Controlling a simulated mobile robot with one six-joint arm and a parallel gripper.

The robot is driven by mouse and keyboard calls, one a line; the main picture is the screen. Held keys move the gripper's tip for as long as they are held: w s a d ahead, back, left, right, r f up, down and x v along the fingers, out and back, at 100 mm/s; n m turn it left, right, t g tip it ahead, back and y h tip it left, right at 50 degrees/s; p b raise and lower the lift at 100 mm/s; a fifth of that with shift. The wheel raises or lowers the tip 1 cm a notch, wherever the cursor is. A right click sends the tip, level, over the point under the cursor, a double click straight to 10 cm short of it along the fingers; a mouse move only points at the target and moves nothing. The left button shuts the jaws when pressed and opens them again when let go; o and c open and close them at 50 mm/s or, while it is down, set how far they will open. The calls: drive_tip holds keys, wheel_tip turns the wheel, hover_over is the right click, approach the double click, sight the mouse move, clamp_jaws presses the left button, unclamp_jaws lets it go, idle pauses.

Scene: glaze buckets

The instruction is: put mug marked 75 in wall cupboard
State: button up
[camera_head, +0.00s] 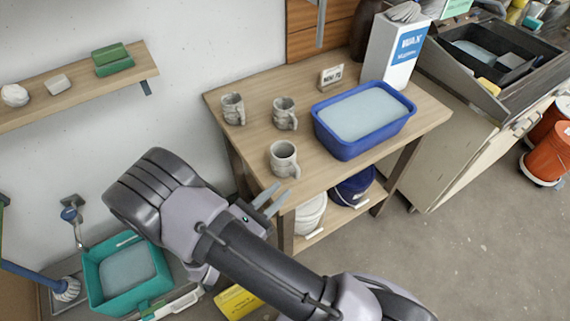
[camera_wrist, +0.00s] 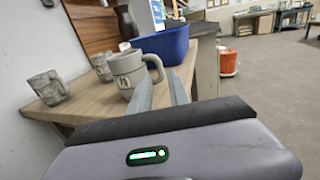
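Three grey mugs stand upright on the wooden table. The nearest mug (camera_head: 284,158) also shows in the wrist view (camera_wrist: 130,72), with a dark mark on its side that is too small to read surely. A second mug (camera_head: 285,113) stands behind it, and a third mug (camera_head: 233,109) stands at the back left; their marks are not readable. My gripper (camera_head: 273,199) is open and empty, just off the table's front left edge. In the wrist view its fingers (camera_wrist: 162,90) point toward the table, right of the nearest mug's body. No wall cupboard is recognisable.
A blue tub (camera_head: 326,136) stands right of the mugs on the table (camera_head: 228,91), with a small sign (camera_head: 331,76) and a white wax box (camera_head: 393,50) behind. A wall shelf (camera_head: 140,66) is at left. Buckets stand below the table.

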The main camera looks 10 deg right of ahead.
sight(297, 174)
drive_tip(key=b+x, duration=0.1)
drive_tip(key=x, duration=0.5)
drive_tip(key=shift+w+d+b, duration=0.1)
drive_tip(key=shift+b, duration=0.2)
drive_tip(key=shift+r, duration=0.1)
clamp_jaws()
idle(0.9)
